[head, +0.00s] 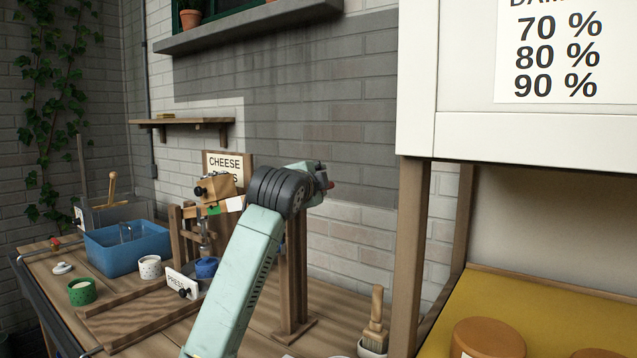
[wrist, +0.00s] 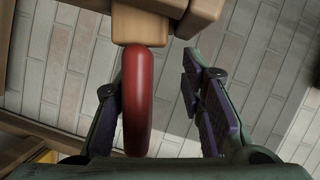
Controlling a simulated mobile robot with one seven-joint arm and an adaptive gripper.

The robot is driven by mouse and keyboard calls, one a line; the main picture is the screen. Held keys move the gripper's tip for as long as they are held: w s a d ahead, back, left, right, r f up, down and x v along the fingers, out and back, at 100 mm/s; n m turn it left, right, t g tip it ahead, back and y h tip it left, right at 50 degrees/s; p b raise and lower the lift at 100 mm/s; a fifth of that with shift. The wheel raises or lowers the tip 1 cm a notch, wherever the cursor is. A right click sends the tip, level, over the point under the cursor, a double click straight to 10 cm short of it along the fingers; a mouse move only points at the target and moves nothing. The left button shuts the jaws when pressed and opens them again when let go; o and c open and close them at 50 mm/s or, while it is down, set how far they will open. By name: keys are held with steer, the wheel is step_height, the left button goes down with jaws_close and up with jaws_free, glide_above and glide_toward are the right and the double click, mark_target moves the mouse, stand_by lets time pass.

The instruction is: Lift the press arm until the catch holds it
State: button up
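The red handle (wrist: 138,95) of the press arm hangs from a wooden block (wrist: 137,28) in the wrist view. My gripper (wrist: 160,75) is open with the handle between its fingers. The handle is close against the left finger; a clear gap separates it from the right finger. I cannot tell whether the left finger touches it. In the head view, my gripper (head: 320,176) is beside the press, and a bit of red shows at its far side. A wooden block (head: 215,188) of the press shows left of my wrist. My arm hides most of the press arm; the catch cannot be made out.
A wooden post (head: 293,270) stands right of my arm. A blue tub (head: 128,246), a green cup (head: 82,291), a white spotted cup (head: 149,266) and a blue cup (head: 207,267) stand on the bench. A brush (head: 375,325) stands at front right, near a shelf unit (head: 411,260).

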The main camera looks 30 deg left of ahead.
steer(key=v, duration=1)
steer(key=shift+s, duration=0.25)
steer(key=shift+c, duration=0.3)
